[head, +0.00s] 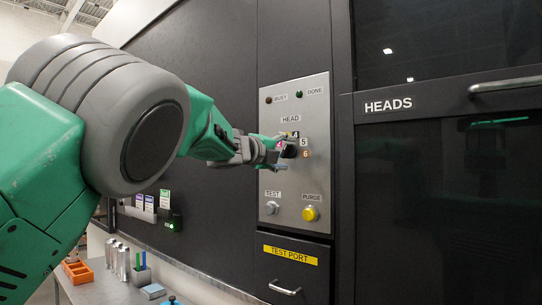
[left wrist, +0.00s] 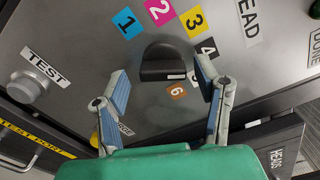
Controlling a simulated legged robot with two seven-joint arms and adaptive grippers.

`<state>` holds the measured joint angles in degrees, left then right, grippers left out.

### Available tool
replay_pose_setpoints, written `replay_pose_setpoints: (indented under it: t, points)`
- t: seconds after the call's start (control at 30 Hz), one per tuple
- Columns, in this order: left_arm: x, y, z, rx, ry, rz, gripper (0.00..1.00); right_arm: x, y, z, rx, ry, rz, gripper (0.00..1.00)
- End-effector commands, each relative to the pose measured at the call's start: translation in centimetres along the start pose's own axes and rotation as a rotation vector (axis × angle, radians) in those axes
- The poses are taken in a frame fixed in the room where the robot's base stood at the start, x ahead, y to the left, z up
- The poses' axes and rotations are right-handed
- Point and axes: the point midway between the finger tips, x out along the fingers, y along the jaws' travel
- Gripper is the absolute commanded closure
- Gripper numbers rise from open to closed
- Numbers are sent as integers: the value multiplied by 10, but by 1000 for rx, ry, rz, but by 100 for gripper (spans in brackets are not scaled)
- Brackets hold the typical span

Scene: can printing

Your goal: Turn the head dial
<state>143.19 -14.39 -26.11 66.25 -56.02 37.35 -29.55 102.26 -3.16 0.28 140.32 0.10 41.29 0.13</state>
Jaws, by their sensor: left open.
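The black head dial (left wrist: 165,62) shows on the metal control panel in the left wrist view, with a short white mark near its lower right edge. Coloured number labels ring it: cyan 1 (left wrist: 126,23), magenta 2 (left wrist: 159,10), yellow 3 (left wrist: 193,21), and brown 6 (left wrist: 177,91). My left gripper (left wrist: 162,82) is open, with one blue-padded finger on each side of the dial; whether they touch it I cannot tell. In the head view, my left gripper (head: 280,152) reaches the panel (head: 320,100) and partly hides the dial. My right gripper is not in view.
Below the dial are the grey TEST button (head: 271,208) and yellow PURGE button (head: 310,213). BUSY and DONE lamps sit above. The HEADS door handle (head: 505,84) juts out at right. A bench (head: 110,290) with an orange rack (head: 77,271) stands lower left.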

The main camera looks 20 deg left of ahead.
Motion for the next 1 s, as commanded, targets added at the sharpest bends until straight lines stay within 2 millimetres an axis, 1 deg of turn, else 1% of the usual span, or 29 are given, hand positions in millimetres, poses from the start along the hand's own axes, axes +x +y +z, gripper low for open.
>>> replay_pose_setpoints:
  t: [0.3, 0.5, 0.6, 0.7, 0.97, 1.0]
  points:
    - [-58, 1, 0, -2, -3, 2, 43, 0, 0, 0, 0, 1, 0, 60]
    - [-91, 2, -1, 0, 0, 4, 43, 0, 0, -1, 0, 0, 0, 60]
    - [-100, 3, -1, 0, 1, 4, 43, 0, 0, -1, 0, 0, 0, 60]
    - [-105, 4, -1, -1, 1, 5, 43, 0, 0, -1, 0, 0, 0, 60]
    - [-106, 4, -1, 0, 2, 4, 43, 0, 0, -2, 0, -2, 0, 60]
    - [-106, 4, -1, -1, 1, 4, 54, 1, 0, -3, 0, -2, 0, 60]
